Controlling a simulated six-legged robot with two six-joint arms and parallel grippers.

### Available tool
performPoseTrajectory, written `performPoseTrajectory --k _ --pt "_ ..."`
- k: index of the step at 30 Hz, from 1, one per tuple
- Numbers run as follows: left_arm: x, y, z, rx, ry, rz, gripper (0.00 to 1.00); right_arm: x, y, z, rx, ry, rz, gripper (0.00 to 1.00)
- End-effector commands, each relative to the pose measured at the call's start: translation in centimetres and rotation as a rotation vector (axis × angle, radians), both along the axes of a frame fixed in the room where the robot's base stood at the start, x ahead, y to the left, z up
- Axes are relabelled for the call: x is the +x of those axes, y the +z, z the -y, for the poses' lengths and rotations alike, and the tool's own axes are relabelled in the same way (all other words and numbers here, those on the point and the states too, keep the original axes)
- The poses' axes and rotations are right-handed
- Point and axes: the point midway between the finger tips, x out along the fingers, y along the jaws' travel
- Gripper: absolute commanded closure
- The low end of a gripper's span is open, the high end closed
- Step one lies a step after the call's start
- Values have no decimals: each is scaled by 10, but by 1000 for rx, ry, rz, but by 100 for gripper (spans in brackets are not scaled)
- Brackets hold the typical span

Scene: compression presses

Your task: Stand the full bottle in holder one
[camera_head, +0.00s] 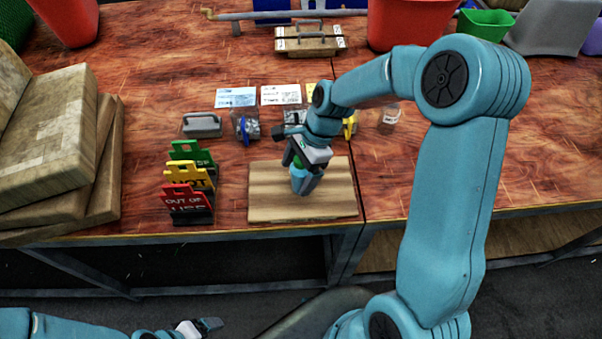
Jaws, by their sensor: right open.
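My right gripper (306,184) is open, pointing down over the wooden board (271,197). A small bit of green and light blue shows at its fingers; I cannot tell whether this is a bottle between them. A small clear container with a pale label (390,115) stands right of my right arm. Behind the board are small clamp-like holders, one with a blue part (246,126) and one with a yellow part (350,124); another between them is partly hidden by my arm. Which is holder one is not readable. My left gripper (209,325) is low at the bottom left, below the table edge.
Green, yellow and red signs (188,180) stand left of the board. A grey block (202,125) lies behind them. Label cards (236,97) lie behind the holders. Red bins and a green bin (486,24) stand at the back.

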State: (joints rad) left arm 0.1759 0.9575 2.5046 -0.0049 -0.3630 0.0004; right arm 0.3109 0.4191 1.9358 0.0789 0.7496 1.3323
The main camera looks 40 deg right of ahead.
Motion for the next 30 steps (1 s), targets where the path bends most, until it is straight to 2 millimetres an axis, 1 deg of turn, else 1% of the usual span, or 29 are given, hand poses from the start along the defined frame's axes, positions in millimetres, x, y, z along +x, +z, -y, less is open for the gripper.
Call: performPoseTrajectory --k 3,4,5,6,8,9,10,11,12,19,23,26,29,30 --pt "0 0 0 0 0 0 14 0 0 0 0 0 0 12" --pt "0 0 0 0 0 0 14 0 0 0 0 0 0 15" --pt "0 0 0 0 0 0 14 0 0 0 0 0 0 25" --pt "0 0 0 0 0 0 14 0 0 0 0 0 0 38" --pt "0 0 0 0 0 0 14 0 0 0 0 0 0 57" --pt "0 0 0 0 0 0 14 0 0 0 0 0 0 70" --pt "0 0 0 0 0 0 14 0 0 0 0 0 0 77" --pt "0 0 0 0 0 0 14 0 1 0 0 0 0 77" --pt "0 0 0 0 0 0 14 0 1 0 0 0 0 83" --pt "0 0 0 0 0 0 14 0 3 0 0 1 1 83" --pt "0 0 0 0 0 0 14 1 14 0 -2 1 5 83" --pt "0 1 0 0 0 0 14 1 31 1 -2 0 5 83" --pt "0 2 0 0 0 0 14 2 57 1 -2 1 9 83" --pt "0 2 0 0 0 0 14 2 69 1 -2 2 9 83"
